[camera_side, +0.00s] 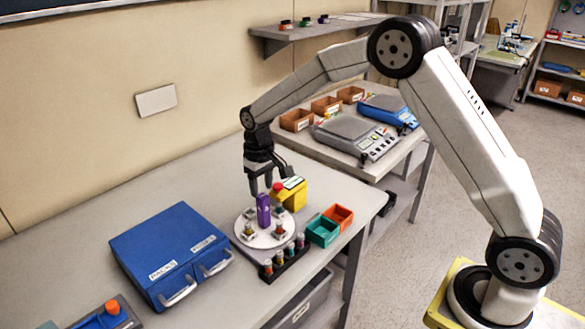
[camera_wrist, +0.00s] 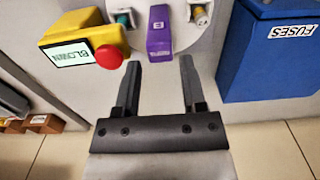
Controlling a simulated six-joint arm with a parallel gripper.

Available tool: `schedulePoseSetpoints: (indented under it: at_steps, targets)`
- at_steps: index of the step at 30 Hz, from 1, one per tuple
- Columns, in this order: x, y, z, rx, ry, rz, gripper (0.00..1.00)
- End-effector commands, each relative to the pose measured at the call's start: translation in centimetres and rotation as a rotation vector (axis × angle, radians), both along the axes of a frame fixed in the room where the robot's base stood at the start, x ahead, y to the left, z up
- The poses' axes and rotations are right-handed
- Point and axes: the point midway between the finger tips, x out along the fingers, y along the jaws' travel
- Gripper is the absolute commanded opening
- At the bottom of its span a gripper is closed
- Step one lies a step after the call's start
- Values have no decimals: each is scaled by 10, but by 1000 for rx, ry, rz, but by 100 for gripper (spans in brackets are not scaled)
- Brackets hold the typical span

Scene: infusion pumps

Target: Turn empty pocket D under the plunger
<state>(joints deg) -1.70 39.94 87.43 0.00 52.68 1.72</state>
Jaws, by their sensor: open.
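A round white turntable (camera_side: 243,236) stands on the bench with small holders around it; its rim shows at the top of the wrist view (camera_wrist: 200,42). A purple upright block (camera_side: 263,209) stands on the turntable and shows close up in the wrist view (camera_wrist: 160,42), with a small letter label. I cannot make out which pocket is D. A yellow unit (camera_side: 292,195) with a red knob (camera_wrist: 109,57) and a display reading "BLOWN" sits beside the turntable; I cannot see a plunger clearly. My gripper (camera_side: 261,190) is open and empty, pointing down just above the purple block, its fingertips (camera_wrist: 160,62) apart.
A blue drawer box (camera_side: 170,248) labelled "FUSES" in the wrist view stands left of the turntable. A black rack (camera_side: 285,264) with several small coloured parts lies in front. A teal bin (camera_side: 322,231) and an orange bin (camera_side: 338,215) stand right, near the bench edge.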

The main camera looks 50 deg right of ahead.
Motion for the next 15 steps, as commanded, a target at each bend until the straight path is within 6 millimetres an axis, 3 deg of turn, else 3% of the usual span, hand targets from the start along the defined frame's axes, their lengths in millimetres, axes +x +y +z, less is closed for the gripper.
schedulePoseSetpoints:
  at_steps: [15]
  targets:
    - [0, 0, -58, 0, -2, 0, 53]
